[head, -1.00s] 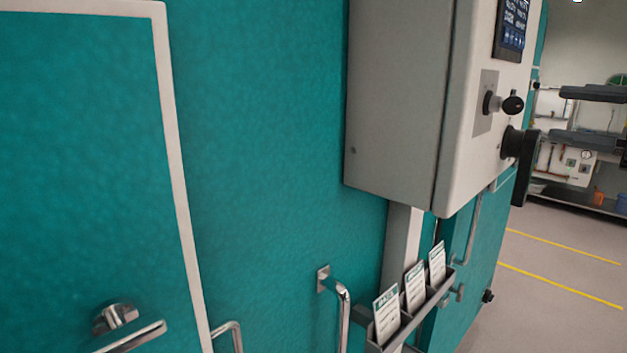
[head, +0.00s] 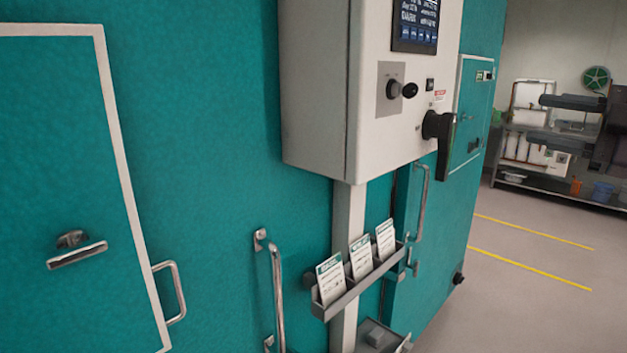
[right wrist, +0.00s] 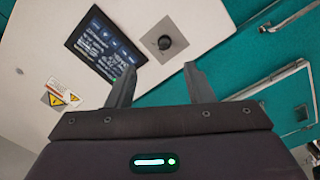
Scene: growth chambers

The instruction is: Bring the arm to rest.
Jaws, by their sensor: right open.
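My right gripper (head: 537,120) is at the right edge of the head view, its two dark fingers pointing left and spread apart. In the right wrist view the same gripper (right wrist: 160,67) is open, with nothing between its fingers. Beyond the fingers are the control box's screen (right wrist: 105,45) and a round black knob (right wrist: 165,42). I cannot tell the exact gap, but no contact shows. My left gripper is not in view.
A pale control box (head: 318,95) juts from the teal chamber wall (head: 205,130), with a black handle (head: 443,145). Below it are a card rack (head: 345,302) and door handles (head: 278,295). Open floor (head: 510,315) lies at the right, before a shelf unit (head: 560,183).

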